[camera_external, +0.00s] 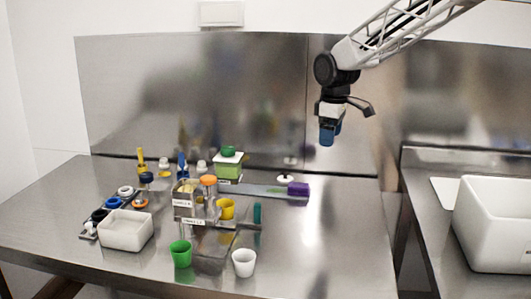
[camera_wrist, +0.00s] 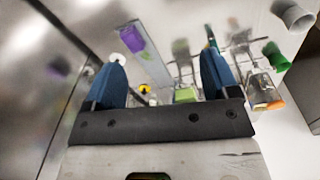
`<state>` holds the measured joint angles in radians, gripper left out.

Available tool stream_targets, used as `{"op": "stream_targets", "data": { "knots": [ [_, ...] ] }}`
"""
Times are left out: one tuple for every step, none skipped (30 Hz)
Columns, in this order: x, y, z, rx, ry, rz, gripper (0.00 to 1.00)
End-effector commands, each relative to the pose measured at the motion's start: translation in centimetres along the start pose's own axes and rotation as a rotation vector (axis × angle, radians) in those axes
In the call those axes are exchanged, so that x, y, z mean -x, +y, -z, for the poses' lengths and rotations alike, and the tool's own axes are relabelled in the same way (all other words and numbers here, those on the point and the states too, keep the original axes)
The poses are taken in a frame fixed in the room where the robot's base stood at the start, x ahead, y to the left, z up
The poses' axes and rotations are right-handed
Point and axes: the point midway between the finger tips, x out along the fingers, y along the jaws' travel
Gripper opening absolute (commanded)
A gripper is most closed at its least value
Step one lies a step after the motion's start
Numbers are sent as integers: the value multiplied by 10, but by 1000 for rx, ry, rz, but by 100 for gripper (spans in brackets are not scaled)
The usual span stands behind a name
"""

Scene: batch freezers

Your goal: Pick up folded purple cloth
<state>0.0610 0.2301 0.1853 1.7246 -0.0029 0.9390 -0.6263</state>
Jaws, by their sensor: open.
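The folded purple cloth (camera_external: 298,188) is a small purple block at the right end of a flat grey strip (camera_external: 250,189) on the steel table. In the wrist view the purple cloth (camera_wrist: 132,40) lies at the upper left, on the end of the strip, beyond the left finger. My gripper (camera_external: 327,134) hangs above the table's back right part, higher than the cloth and to its right. In the wrist view my gripper (camera_wrist: 162,82) has its two blue fingers spread wide with nothing held between them.
A white knob (camera_external: 285,177) stands just behind the cloth. Left of it are a green box (camera_external: 229,170), a labelled holder (camera_external: 184,208), cups and a white bin (camera_external: 126,231). A white cup (camera_external: 244,262) stands in front. The table's right part is clear; a steel panel rises behind.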

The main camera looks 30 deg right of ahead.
Motion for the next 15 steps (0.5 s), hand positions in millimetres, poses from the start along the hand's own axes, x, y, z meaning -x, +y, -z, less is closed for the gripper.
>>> {"op": "stream_targets", "data": {
  "knots": [
    [-11, 8, 8, 13, -5, 4, 81],
    [-16, 12, 13, 20, -6, 5, 81],
    [-23, 17, 19, 30, -9, 7, 81],
    [-28, 21, 24, 39, -11, 8, 81],
    [-34, 25, 28, 47, -12, 9, 81],
    [-42, 30, 34, 57, -15, 12, 81],
    [-47, 35, 39, 65, -16, 13, 81],
    [-52, 38, 43, 73, -18, 14, 81],
    [-61, 44, 49, 83, -20, 17, 81],
    [-66, 47, 53, 91, -21, 18, 81],
    [-73, 51, 57, 100, -24, 20, 81],
    [-81, 56, 62, 110, -26, 22, 81],
    [-87, 60, 66, 118, -27, 24, 81],
    [-94, 63, 70, 126, -30, 26, 81],
    [-102, 68, 75, 137, -31, 27, 81]
  ]
}}
